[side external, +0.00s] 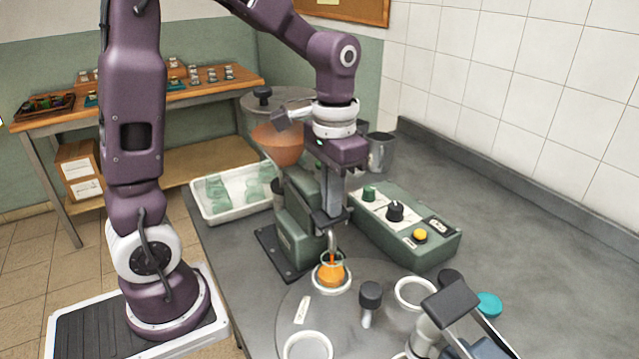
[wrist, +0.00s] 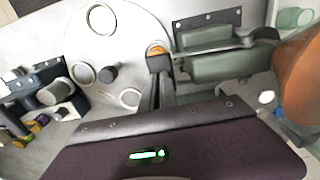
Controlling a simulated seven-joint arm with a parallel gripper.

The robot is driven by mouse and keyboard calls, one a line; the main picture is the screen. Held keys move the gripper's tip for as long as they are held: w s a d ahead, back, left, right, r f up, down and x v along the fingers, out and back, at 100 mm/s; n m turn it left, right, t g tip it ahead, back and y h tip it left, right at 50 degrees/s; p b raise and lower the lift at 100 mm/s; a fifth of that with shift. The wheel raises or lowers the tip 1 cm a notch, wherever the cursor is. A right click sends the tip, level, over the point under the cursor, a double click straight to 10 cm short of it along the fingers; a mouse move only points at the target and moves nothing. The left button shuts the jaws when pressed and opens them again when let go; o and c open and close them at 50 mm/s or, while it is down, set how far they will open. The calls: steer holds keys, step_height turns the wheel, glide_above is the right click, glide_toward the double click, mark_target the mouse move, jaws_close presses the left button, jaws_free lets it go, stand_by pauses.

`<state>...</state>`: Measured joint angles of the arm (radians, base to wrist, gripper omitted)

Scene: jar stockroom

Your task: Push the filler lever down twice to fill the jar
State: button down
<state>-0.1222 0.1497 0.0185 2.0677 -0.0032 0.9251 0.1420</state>
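The green filler (side external: 298,236) stands on a dark base plate, with a copper bowl (side external: 278,146) on top and a bent metal spout. The jar (side external: 332,272) stands under the spout on the round plate and has orange filling in it. Orange also shows at the spout's mouth. My gripper (side external: 326,219) points down over the front of the filler, just above the spout. In the wrist view its fingers (wrist: 159,66) look close together, with the orange jar partly hidden behind them. The filler lever is not clearly separable from the fingers, so I cannot tell whether they touch it.
The round plate (wrist: 130,27) has white ring seats and a black-knobbed post (side external: 370,296). A green control box (side external: 425,238) with knobs stands right of the filler. A white tray of jars (side external: 233,203) is at left. A grey device (side external: 455,318) stands front right.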

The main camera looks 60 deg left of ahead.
stand_by(0.3)
steer(key=shift+r, duration=3.25)
steer(key=shift+r, duration=2.5)
steer(key=s+d+f+t, duration=0.2)
steer(key=s, duration=0.5)
steer(key=s+d+f+t, duration=0.2)
steer(key=s+t, duration=0.1)
steer(key=s, duration=0.4)
steer(key=shift+s+f+t, duration=0.15)
steer(key=shift+s+t, duration=0.05)
steer(key=shift+t, duration=0.1)
